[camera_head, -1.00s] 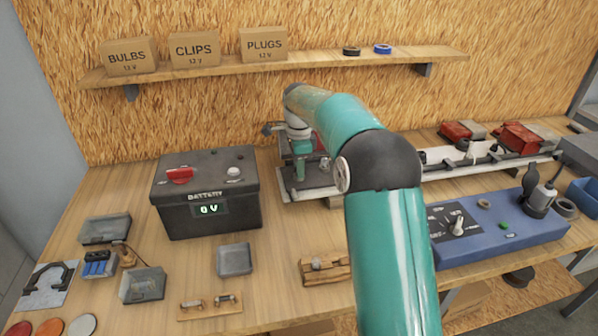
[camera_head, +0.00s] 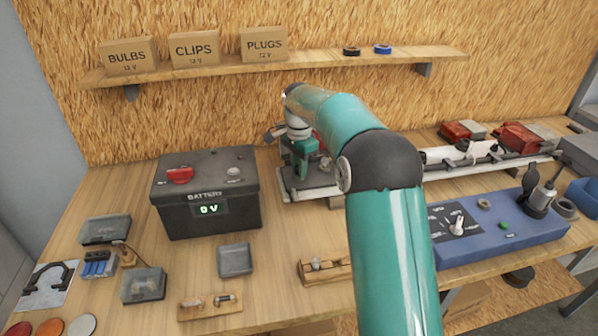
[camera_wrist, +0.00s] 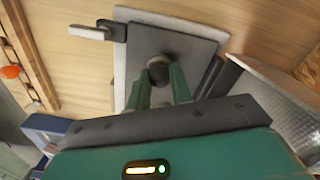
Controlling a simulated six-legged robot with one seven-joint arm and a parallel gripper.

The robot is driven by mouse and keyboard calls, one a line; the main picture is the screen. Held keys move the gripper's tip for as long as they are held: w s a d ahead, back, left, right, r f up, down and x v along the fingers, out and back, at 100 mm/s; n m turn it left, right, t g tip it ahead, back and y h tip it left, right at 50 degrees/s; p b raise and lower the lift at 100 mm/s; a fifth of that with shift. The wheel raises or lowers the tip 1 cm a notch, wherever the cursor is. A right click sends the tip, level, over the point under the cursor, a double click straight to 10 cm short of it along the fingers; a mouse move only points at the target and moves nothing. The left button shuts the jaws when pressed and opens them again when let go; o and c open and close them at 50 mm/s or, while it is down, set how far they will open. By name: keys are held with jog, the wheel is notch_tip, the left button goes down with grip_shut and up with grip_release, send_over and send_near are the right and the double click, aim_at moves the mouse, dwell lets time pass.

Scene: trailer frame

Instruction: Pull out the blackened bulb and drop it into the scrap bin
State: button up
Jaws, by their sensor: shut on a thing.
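In the wrist view, my gripper (camera_wrist: 160,82) is shut on a dark round thing, seemingly the blackened bulb (camera_wrist: 158,68). The bulb is between the green fingertips, over a dark square part on a pale metal plate (camera_wrist: 120,62). I cannot tell whether the bulb still sits in a socket or is clear of it. In the head view, my gripper (camera_head: 303,160) points down over this plate (camera_head: 325,192), right of the battery; the bulb is hidden there. A blue container (camera_head: 583,192) stands at the right edge; I cannot tell whether it is the scrap bin.
The black battery (camera_head: 208,195) reads 0 V. Small grey trays (camera_head: 235,260) and wooden holders (camera_head: 210,306) lie in front. A long white board with red lamps (camera_head: 520,138) and a blue tester (camera_head: 500,240) stand to the right. A shelf (camera_head: 330,62) with boxes is above.

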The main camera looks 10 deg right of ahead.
jog(key=shift+n, duration=1.1)
jog(key=n, duration=0.3)
jog(key=shift+n, duration=0.3)
jog(key=shift+r, duration=0.15)
jog(key=shift+r, duration=2.35)
